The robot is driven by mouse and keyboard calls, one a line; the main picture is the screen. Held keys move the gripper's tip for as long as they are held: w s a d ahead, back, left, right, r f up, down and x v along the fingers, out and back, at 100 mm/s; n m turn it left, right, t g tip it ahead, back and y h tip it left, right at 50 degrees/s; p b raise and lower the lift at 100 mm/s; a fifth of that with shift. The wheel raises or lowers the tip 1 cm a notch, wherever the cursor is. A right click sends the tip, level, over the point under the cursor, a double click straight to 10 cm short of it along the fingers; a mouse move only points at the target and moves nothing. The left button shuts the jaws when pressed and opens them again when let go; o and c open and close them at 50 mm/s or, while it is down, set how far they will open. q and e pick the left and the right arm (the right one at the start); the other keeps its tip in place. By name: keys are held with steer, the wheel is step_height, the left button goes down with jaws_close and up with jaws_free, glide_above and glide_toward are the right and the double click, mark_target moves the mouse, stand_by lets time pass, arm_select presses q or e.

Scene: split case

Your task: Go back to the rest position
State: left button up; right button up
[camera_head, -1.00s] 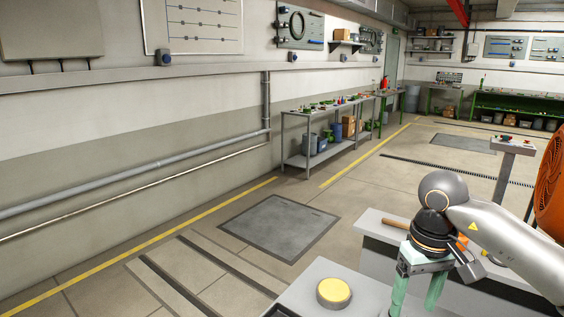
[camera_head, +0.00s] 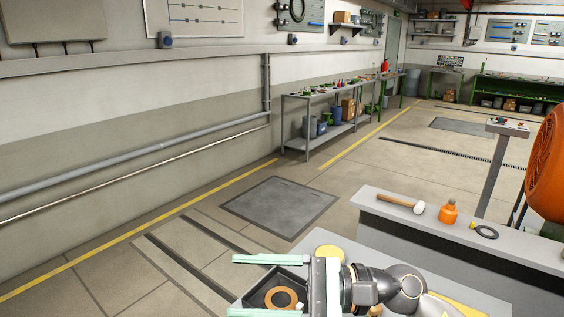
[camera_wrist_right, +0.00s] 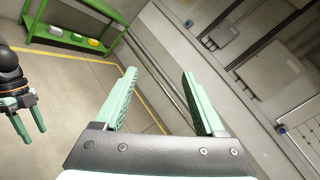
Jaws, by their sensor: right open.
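My right gripper (camera_head: 231,285) is in the lower middle of the head view, its two pale green fingers pointing left and spread apart. Nothing is between them. It is over or in front of the near grey table; the exact height is hard to tell. In the right wrist view the same fingers (camera_wrist_right: 158,85) stand apart and empty, with floor and wall beyond. My left gripper (camera_wrist_right: 36,137) shows at the left edge of the right wrist view, its green fingers apart and empty. It is not in the head view.
On the near table are a dark tray with a copper-coloured ring (camera_head: 268,295) and a yellow round piece (camera_head: 338,249), partly hidden by my gripper. Floor at left is clear.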

steer(key=w+d+r+m+t+h, duration=0.1)
steer(key=w+d+r+m+t, duration=0.2)
steer(key=m+t, duration=0.75)
steer(key=w+d+r+m+t+h, duration=0.1)
steer(key=w+d+m+t, duration=0.35)
steer(key=m, duration=1.05)
steer(key=d+f+m+t+h, duration=0.2)
steer(key=d+f+m+h, duration=1.2)
steer(key=m, duration=0.7)
steer(key=s+d+f+m+g+h, duration=0.1)
steer(key=s+d+f+m+g, duration=0.1)
steer(key=s+f+m+g, duration=0.7)
steer(key=s+d+f+m+g+h, duration=0.15)
steer(key=s+f+m+g, duration=0.3)
steer(key=s+f, duration=0.85)
steer(key=w+a+f+t+y+b, duration=0.1)
steer(key=a+f+t, duration=0.1)
steer(key=f, duration=0.4)
steer(key=w+a+f+t+y+b, duration=0.1)
steer(key=a+f+t+b, duration=0.1)
steer(key=f, duration=0.5)
steer(key=shift+w+f+t, duration=0.15)
steer(key=shift+w+t, duration=0.1)
steer(key=shift+t, duration=0.3)
